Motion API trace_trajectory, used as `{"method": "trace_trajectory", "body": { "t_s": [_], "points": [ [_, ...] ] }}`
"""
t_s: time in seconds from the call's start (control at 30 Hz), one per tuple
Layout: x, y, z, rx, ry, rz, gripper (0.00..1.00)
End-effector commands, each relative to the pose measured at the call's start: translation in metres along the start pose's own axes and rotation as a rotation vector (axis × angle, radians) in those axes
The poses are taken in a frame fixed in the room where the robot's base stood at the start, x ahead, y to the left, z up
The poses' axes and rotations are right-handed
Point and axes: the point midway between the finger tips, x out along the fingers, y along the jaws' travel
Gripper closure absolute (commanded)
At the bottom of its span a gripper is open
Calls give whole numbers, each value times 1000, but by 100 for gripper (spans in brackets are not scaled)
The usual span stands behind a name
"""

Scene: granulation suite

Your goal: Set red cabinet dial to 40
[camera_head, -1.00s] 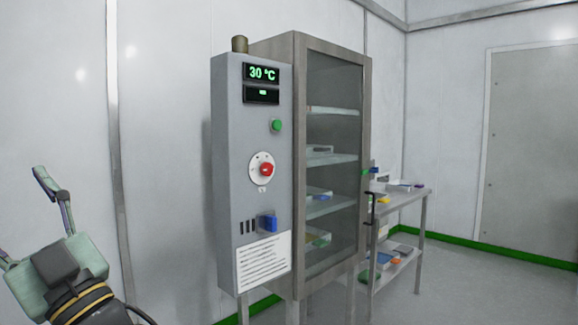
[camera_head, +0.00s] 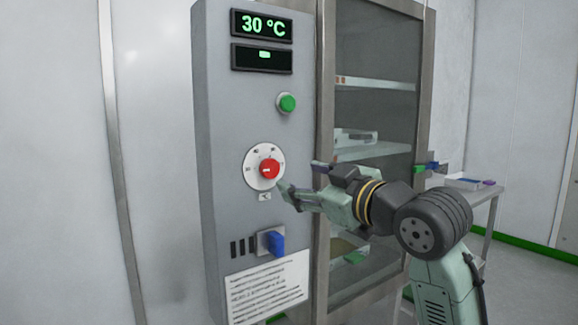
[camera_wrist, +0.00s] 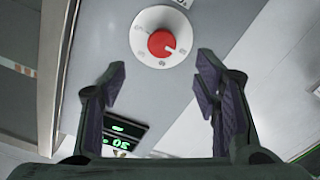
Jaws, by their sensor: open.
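The red dial (camera_head: 269,169) sits on a round white scale plate (camera_head: 252,180) on the grey control panel of the cabinet. The display (camera_head: 262,25) above reads 30 °C in green. My gripper (camera_head: 298,180) is open and empty, just right of the dial in the head view, its fingers pointing toward the panel. In the wrist view the red dial (camera_wrist: 162,43) lies ahead of and between the open fingers (camera_wrist: 160,85), apart from both. A pale mark shows on the dial's face. The scale numbers are too small to read surely.
A green button (camera_head: 287,103) is above the dial and a blue switch (camera_head: 273,243) below it. A printed label (camera_head: 267,288) is at the panel's bottom. The glass-doored cabinet (camera_head: 375,85) stands right of the panel, and a side table (camera_head: 486,200) stands beyond it.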

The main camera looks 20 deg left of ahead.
Motion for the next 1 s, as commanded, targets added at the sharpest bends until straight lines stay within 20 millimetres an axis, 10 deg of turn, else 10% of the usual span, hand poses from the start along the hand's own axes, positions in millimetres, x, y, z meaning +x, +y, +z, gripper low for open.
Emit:
{"method": "trace_trajectory", "body": {
  "t_s": [0.6,1.0],
  "points": [
    [96,0,-2,1,1,-3,44],
    [106,-1,0,0,0,-1,44]
  ]
}}
